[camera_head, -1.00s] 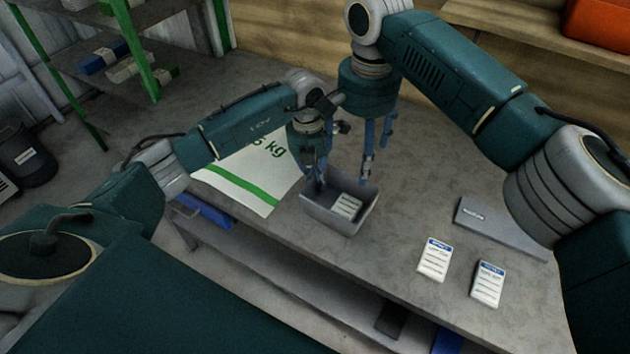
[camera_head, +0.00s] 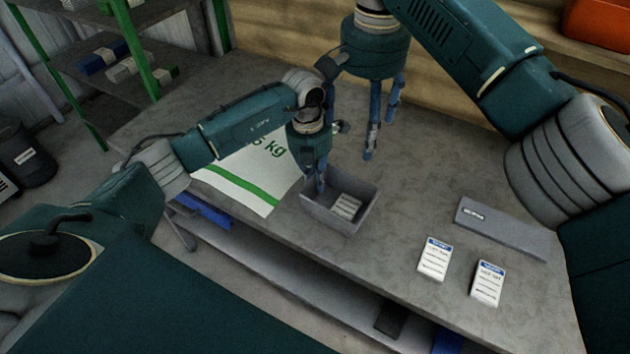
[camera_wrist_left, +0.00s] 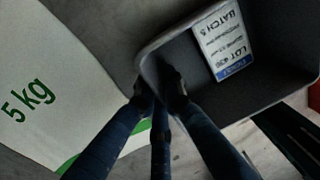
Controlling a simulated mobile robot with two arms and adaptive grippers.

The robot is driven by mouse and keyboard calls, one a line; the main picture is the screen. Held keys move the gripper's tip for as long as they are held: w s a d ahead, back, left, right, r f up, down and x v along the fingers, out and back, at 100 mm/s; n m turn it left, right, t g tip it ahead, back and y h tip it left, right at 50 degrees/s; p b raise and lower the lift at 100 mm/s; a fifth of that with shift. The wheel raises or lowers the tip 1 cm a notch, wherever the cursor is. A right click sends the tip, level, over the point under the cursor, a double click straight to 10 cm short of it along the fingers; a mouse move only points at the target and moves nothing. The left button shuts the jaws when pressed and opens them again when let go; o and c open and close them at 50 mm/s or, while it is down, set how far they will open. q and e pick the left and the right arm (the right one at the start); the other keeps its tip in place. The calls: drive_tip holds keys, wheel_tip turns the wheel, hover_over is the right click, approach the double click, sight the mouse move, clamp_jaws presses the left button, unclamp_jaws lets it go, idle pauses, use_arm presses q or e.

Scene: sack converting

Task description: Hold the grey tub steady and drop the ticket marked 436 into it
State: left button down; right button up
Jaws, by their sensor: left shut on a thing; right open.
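The grey tub (camera_head: 357,222) stands on the table with a white ticket (camera_head: 345,206) lying inside it. In the left wrist view this ticket (camera_wrist_left: 224,40) has a blue band and reads LOT 436, BATCH 5. My left gripper (camera_head: 320,186) is shut on the tub's left wall; the wrist view shows its fingers (camera_wrist_left: 158,98) around the rim (camera_wrist_left: 150,52). My right gripper (camera_head: 378,145) is open and empty, above and behind the tub. Two more tickets, one (camera_head: 435,259) and another (camera_head: 487,284), lie on the table to the right; their print is too small to read.
A flat white sack (camera_head: 240,180) with a green stripe and "5 kg" lies left of the tub. A grey labelled bar (camera_head: 505,232) lies at the right. A shelf rack (camera_head: 150,75) stands at the back left. Bare table lies between the tub and the two tickets.

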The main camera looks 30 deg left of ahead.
use_arm(q)
drive_tip(key=c, duration=1.8)
unclamp_jaws()
wheel_tip(320, 180, up, 12)
drive_tip(key=a, duration=0.1)
drive_tip(key=shift+a+f, duration=0.1)
